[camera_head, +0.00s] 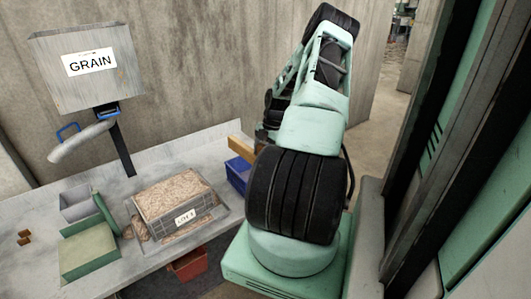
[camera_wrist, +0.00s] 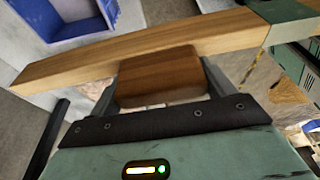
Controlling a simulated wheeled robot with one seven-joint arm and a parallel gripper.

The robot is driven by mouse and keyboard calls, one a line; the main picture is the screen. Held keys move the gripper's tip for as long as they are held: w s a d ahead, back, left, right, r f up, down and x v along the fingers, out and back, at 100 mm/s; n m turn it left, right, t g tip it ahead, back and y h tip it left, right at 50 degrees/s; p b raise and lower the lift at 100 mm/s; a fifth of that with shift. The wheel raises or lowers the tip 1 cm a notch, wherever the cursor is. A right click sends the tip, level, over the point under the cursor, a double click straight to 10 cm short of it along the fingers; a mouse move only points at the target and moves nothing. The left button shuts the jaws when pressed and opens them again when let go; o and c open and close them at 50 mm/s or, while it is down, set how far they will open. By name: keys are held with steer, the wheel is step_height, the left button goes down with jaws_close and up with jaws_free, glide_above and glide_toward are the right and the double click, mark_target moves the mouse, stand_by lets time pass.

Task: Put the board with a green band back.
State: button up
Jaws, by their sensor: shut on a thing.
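In the wrist view a long wooden board (camera_wrist: 150,50) lies across the picture, with a green band (camera_wrist: 285,12) near its right end. A brown wooden block (camera_wrist: 157,70), like a handle, sits against the board's near side. My gripper (camera_wrist: 160,88) is shut on this block, one finger on each side. In the head view only a short end of the board (camera_head: 240,146) shows, left of my arm and near the blue bin. My arm hides the gripper and the rest of the board there.
A blue bin (camera_head: 237,176) stands on the grey table beside a grain crate (camera_head: 181,219) on a tray. A green box (camera_head: 88,268), a grey box (camera_head: 77,212) and small brown pieces (camera_head: 24,238) are left. A grain hopper (camera_head: 85,85) hangs above. A red bin (camera_head: 188,265) is below.

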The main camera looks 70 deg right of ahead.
steer(key=w+a+f+m+h, duration=0.1)
steer(key=w+a+f+m, duration=0.3)
steer(key=a, duration=1.1)
steer(key=w+a+f+m+t+h, duration=0.1)
steer(key=w+a+f+m, duration=0.3)
steer(key=a, duration=1.1)
steer(key=w+a+f+m, duration=0.4)
steer(key=a+f, duration=0.3)
steer(key=a, duration=0.8)
steer(key=shift+w+a+f+m+t+h, duration=0.15)
steer(key=shift+a+f+m+t+h, duration=0.15)
steer(key=shift+a+f+h, duration=0.1)
